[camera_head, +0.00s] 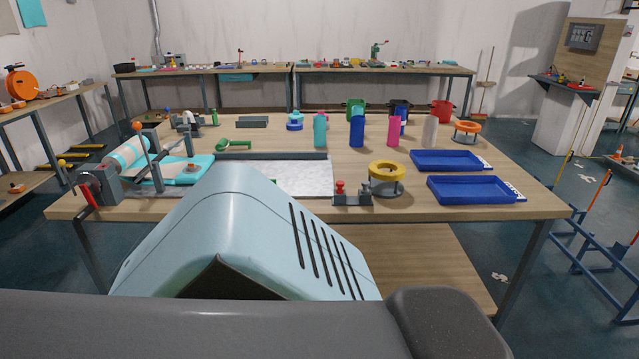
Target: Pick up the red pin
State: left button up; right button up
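A small red pin with a rounded head (339,187) stands upright at the left end of a low grey block (350,200). The block sits near the front edge of the wooden table (410,209), at about its middle. Another small red piece shows at the right end of the block, too small to make out. Neither of my grippers is in view, so nothing is seen touching the pin.
A yellow ring on a grey stand (387,174) is close to the right of the block. Two blue trays (475,189) lie further right. Several coloured cylinders (357,128) stand behind. A white panel (305,178) lies to the left. A crank-handled roller device (100,185) is at far left.

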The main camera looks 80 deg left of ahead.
aim_at(339, 184)
jog(key=u, duration=2.45)
